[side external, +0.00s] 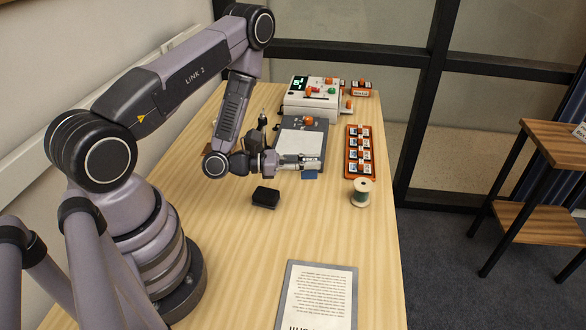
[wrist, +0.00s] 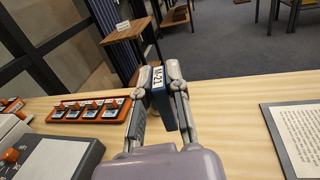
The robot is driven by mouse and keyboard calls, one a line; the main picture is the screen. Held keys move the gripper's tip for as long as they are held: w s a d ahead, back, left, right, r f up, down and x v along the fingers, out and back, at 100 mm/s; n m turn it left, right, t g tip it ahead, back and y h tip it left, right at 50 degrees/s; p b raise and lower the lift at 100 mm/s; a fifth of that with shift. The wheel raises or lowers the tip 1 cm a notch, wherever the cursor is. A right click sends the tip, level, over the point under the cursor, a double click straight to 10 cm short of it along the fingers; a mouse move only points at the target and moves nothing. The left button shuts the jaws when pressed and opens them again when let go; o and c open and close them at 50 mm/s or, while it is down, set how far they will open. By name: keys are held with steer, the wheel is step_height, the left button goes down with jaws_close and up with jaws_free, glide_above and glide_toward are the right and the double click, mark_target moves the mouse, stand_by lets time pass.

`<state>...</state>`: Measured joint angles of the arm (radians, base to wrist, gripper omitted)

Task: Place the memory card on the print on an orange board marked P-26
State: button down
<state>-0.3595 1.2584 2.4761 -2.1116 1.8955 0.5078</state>
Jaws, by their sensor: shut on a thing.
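My gripper (side external: 310,163) is shut on a blue memory card (side external: 310,175) and holds it above the table, near the front right corner of a grey device. In the wrist view the card (wrist: 168,108) stands on edge between the fingertips (wrist: 158,92). I cannot read P-26 on anything in either view.
The grey device (side external: 318,150) has a pale flat panel and an orange knob. A white machine (side external: 312,103) stands behind it. A thread spool (side external: 362,192) and a black block (side external: 265,197) are nearby. A printed sheet (side external: 318,295) lies in front. The table between is clear.

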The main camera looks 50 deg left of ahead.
steer(key=w+a+r+y, duration=0.1)
steer(key=w+a+r, duration=0.2)
steer(key=w+r, duration=0.3)
steer(key=s+a+f+h, duration=0.1)
steer(key=s+a+f, duration=0.1)
steer(key=a+f, duration=0.1)
steer(key=s+a+f+m+g+h, duration=0.1)
steer(key=s+a+f, duration=0.2)
steer(key=f, duration=0.3)
steer(key=s+a+f+m+g+h, duration=0.1)
steer(key=s+a+f, duration=0.2)
steer(key=f, duration=0.2)
steer(key=shift+a+f+h, duration=0.1)
steer(key=shift+a+h, duration=0.05)
steer(key=shift+h, duration=0.25)
steer(key=shift+f, duration=2)
steer(key=shift+f, duration=0.1)
steer(key=c, duration=1.1)
jaws_free()
steer(key=shift+c, duration=0.2)
